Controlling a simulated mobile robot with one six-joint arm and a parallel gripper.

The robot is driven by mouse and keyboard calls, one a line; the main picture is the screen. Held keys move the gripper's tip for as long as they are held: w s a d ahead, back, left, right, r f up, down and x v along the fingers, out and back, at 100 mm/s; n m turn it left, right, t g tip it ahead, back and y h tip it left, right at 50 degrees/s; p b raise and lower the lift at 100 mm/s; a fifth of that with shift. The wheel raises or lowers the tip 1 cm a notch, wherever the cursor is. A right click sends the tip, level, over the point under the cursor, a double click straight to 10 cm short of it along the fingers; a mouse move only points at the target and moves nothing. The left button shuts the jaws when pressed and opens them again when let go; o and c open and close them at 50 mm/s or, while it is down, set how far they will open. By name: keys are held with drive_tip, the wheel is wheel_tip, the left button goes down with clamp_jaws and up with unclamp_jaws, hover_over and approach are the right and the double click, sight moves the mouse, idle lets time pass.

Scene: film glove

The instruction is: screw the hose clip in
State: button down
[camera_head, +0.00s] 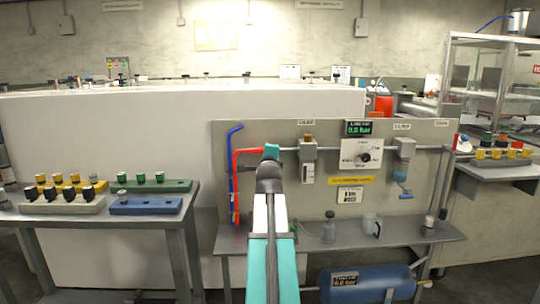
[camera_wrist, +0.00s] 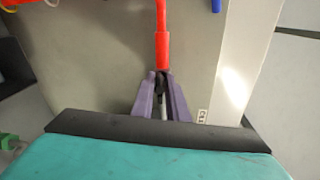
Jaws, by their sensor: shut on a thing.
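The red hose (camera_head: 235,178) rises at the left of the grey panel, bends right and runs to the teal fitting (camera_head: 271,151) at the pipe's left end. My gripper (camera_head: 268,160) is in front of the panel, just below this fitting. In the wrist view, my gripper's two purple fingers (camera_wrist: 160,76) close at the lower end of a thicker red hose piece (camera_wrist: 162,50). A dark bit shows between the fingers. I cannot pick out the hose clip for certain; the arm and fingers hide the joint.
A blue hose (camera_head: 231,165) hangs beside the red one. Right on the panel (camera_head: 415,165) are valves, a gauge dial (camera_head: 362,153) and a display. A side table with colored blocks (camera_head: 150,187) stands left.

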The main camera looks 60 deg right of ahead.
drive_tip(key=shift+a+f, duration=0.1)
drive_tip(key=shift+f, duration=0.05)
drive_tip(key=c, duration=1.8)
unclamp_jaws()
drive_tip(key=shift+o, duration=0.3)
drive_tip(key=b+v, duration=0.6)
drive_tip(key=v, duration=0.7)
drive_tip(key=shift+s+a, duration=0.15)
drive_tip(key=shift+a, duration=0.1)
